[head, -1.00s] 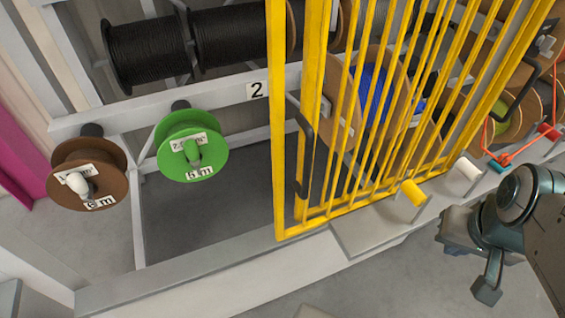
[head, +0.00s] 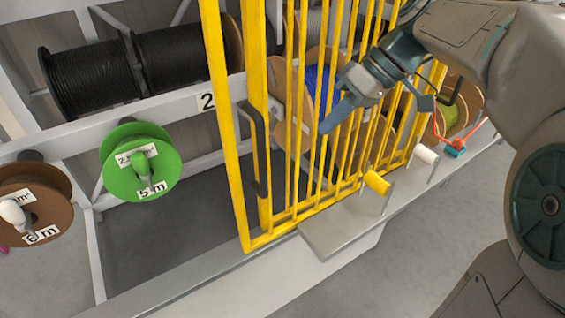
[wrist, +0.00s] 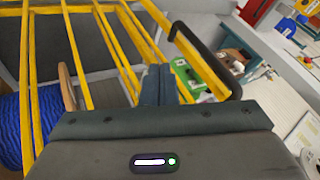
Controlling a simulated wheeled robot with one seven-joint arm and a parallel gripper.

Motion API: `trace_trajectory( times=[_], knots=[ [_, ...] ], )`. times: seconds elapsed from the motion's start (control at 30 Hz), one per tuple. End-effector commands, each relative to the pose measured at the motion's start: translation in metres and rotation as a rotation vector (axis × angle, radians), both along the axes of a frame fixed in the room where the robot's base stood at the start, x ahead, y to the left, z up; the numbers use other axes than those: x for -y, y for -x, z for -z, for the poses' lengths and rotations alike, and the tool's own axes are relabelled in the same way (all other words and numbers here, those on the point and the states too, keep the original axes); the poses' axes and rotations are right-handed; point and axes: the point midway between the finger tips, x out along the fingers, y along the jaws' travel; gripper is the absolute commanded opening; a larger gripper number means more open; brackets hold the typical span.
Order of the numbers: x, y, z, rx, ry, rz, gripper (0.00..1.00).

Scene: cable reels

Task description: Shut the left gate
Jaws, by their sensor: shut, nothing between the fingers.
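A yellow barred gate (head: 234,125) stands in front of the cable rack in the head view. A dark handle (head: 259,150) is on its left upright. In the wrist view the gate's yellow bars (wrist: 84,60) fill the upper left and middle, and the dark handle (wrist: 207,62) is right of the fingers. My gripper (head: 328,125) is shut and empty, in front of the gate's bars and to the right of the handle in the head view. Its fingers also show shut in the wrist view (wrist: 158,72). Whether they touch a bar I cannot tell.
A green reel (head: 122,172) and a brown reel (head: 45,205) hang left of the gate. Black cable drums (head: 92,76) sit above. A grey ledge (head: 325,240) with a yellow roll (head: 377,183) and a white roll (head: 426,154) juts out below the gate.

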Motion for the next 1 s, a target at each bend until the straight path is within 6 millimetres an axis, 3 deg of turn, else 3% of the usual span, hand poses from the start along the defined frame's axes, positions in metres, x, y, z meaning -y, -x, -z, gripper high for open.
trace_trajectory(
  times=[0.17,0.6,0.8,1.0],
  knots=[
    [-0.01,0.0,0.009,0.005,-0.013,-0.025,0.0],
    [-0.063,0.011,0.08,0.003,-0.011,-0.02,0.0],
    [-0.081,0.033,0.076,0.007,-0.011,-0.021,0.0],
    [-0.086,0.04,0.077,0.007,-0.01,-0.017,0.0]
  ],
)
